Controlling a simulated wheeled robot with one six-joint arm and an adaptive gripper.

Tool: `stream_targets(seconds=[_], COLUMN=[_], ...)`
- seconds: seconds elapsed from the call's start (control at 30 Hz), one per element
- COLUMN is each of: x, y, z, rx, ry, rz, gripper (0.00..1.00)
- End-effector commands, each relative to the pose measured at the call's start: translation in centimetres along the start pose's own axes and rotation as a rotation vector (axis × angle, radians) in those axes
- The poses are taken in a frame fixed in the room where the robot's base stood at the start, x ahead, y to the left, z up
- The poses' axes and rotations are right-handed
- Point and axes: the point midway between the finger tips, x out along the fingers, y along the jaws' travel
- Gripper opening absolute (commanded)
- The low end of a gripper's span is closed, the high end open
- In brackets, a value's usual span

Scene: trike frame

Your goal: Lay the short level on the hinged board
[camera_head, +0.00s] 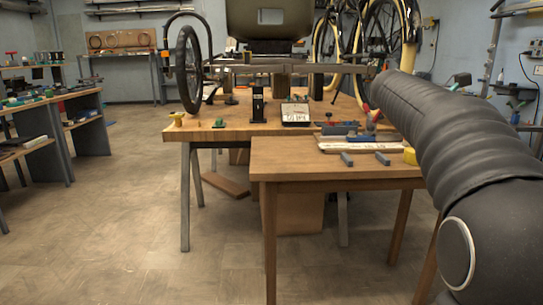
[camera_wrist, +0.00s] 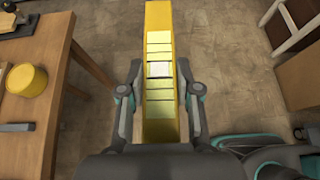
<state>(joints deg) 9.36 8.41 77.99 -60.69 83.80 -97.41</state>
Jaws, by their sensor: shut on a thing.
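My gripper (camera_wrist: 159,85) is shut on a long yellow bar with pale segments along its face, which looks like the short level (camera_wrist: 159,20). One finger lies on each side of it. In the wrist view the level is over bare floor, to the right of a wooden table edge. In the head view my arm covers the right side, and I cannot make out the gripper or the level. A pale flat board (camera_head: 345,147) lies at the back of the small table, with blue and dark tools by it. I cannot tell whether it is the hinged board.
The small wooden table (camera_head: 300,172) carries a yellow round tub (camera_wrist: 27,80) and two grey blocks (camera_head: 382,158). A larger workbench (camera_head: 220,131) behind it holds a trike frame (camera_head: 285,69) and small tools. A chair-like wooden piece (camera_wrist: 300,25) stands at the wrist view's upper right.

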Motion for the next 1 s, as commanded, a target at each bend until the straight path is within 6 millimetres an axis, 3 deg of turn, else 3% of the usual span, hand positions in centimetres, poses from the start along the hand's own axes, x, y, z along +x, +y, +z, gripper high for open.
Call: stream_targets(seconds=[0.13, 0.27, 0.63, 0.77, 1.0], x=[0.9, 1.6, 1.9, 1.6, 0.4], y=[1.7, 3.4, 7.8, 9.8, 12.7], z=[0.5, -0.2, -5.3, -9.1, -20.3], rx=[-0.011, -0.040, -0.144, -0.206, -0.348], ry=[0.001, 0.000, 0.002, 0.002, 0.004], rz=[0.016, 0.067, 0.254, 0.360, 0.614], gripper=[0.00, 0.00, 0.00, 0.00, 0.00])
